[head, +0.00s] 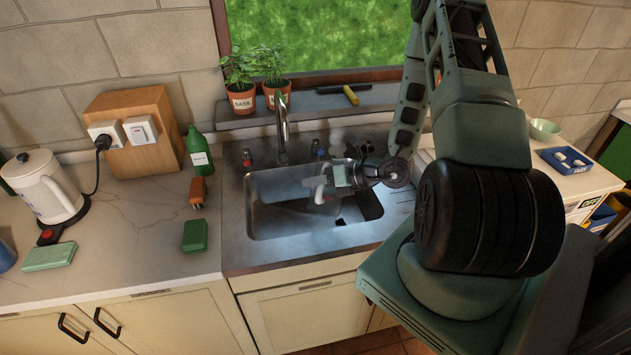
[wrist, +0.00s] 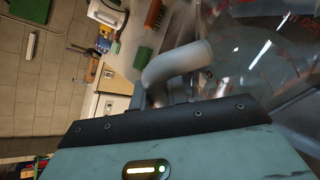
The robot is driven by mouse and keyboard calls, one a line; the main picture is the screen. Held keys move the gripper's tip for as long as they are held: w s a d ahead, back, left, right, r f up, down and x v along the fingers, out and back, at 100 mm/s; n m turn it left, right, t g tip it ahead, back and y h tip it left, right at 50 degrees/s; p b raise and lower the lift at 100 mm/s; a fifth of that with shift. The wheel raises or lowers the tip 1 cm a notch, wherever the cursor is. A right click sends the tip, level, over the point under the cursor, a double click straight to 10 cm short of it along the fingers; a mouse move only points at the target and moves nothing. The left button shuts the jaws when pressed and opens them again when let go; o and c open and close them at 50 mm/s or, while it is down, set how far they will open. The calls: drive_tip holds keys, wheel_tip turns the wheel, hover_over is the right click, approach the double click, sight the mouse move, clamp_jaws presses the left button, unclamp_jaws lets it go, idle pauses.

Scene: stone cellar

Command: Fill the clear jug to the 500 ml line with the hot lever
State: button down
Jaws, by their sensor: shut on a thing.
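My gripper (head: 328,183) is over the sink, in front of and to the right of the tap. It is shut on the white handle of the clear jug; the handle (wrist: 178,62) and the see-through jug wall (wrist: 255,55) with red markings fill the upper right of the wrist view. In the head view the jug is hard to make out against the sink. Its water level and the 500 ml line cannot be read. The tap (head: 283,132) stands behind the basin. The red hot lever (head: 246,158) is left of it, the blue lever (head: 317,150) right of it.
The sink basin (head: 265,222) lies below the gripper. Potted herbs (head: 240,100) stand behind the tap. A blue tray (head: 567,161) is at right.

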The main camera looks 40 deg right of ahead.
drive_tip(key=shift+w+d+r+m+y+p, duration=0.15)
drive_tip(key=shift+d+r+m+y+p, duration=0.2)
drive_tip(key=shift+p, duration=0.4)
idle(2.8)
drive_tip(key=shift+a+f, duration=0.1)
drive_tip(key=shift+a+b, duration=0.15)
drive_tip(key=shift+b, duration=0.25)
drive_tip(key=shift+f, duration=0.1)
drive_tip(key=shift+a+f+n+h+b, duration=0.15)
drive_tip(key=shift+f+n+h+b, duration=0.25)
drive_tip(key=shift+b, duration=0.35)
drive_tip(key=shift+r, duration=0.15)
